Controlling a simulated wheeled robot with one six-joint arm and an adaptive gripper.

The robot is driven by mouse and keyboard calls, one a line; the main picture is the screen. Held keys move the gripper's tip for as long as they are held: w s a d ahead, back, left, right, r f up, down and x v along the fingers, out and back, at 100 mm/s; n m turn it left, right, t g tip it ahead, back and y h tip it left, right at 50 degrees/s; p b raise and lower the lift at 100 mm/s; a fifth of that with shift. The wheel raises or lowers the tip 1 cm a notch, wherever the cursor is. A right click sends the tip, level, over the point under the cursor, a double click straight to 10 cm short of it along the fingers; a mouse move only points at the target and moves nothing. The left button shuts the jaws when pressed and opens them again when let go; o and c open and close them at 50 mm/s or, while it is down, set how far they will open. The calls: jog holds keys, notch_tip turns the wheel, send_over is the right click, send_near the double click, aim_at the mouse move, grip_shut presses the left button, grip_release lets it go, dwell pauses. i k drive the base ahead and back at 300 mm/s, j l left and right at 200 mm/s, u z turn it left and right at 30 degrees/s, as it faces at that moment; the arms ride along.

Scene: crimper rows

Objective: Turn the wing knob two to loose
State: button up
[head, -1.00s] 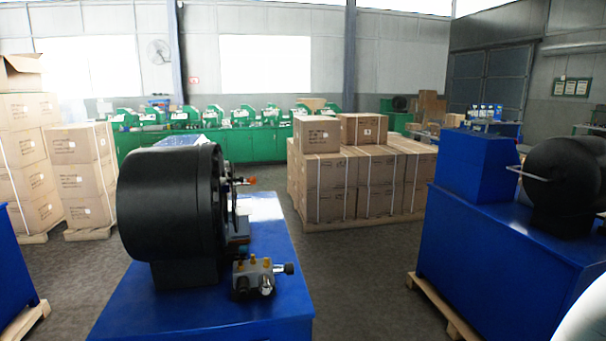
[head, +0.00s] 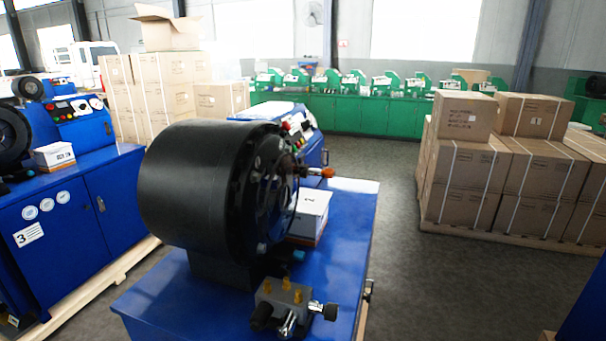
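A small metal valve block (head: 284,300) with brass fittings sits on the blue machine top, below the round black crimper head (head: 205,185). A black knob (head: 330,311) sticks out from its right side, and another dark knob (head: 262,318) is at its lower left. A silver fitting (head: 288,325) shows between them. I cannot tell which of these is wing knob two, nor whether it is tight or loose. My gripper is not in view.
The blue crimper table (head: 345,240) fills the middle front. Another blue machine (head: 70,225) marked 3 stands at left. Stacked cartons on a pallet (head: 505,170) stand at right. Grey floor (head: 430,290) is open between the table and the cartons.

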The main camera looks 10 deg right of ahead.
aim_at(302, 157)
jog(key=i+l+z, duration=0.1)
jog(key=l, duration=0.3)
jog(key=i+l+z, duration=0.1)
jog(key=i+l, duration=0.15)
jog(key=l, duration=0.15)
jog(key=i+l+z, duration=0.15)
jog(key=l, duration=0.2)
jog(key=i+l, duration=0.05)
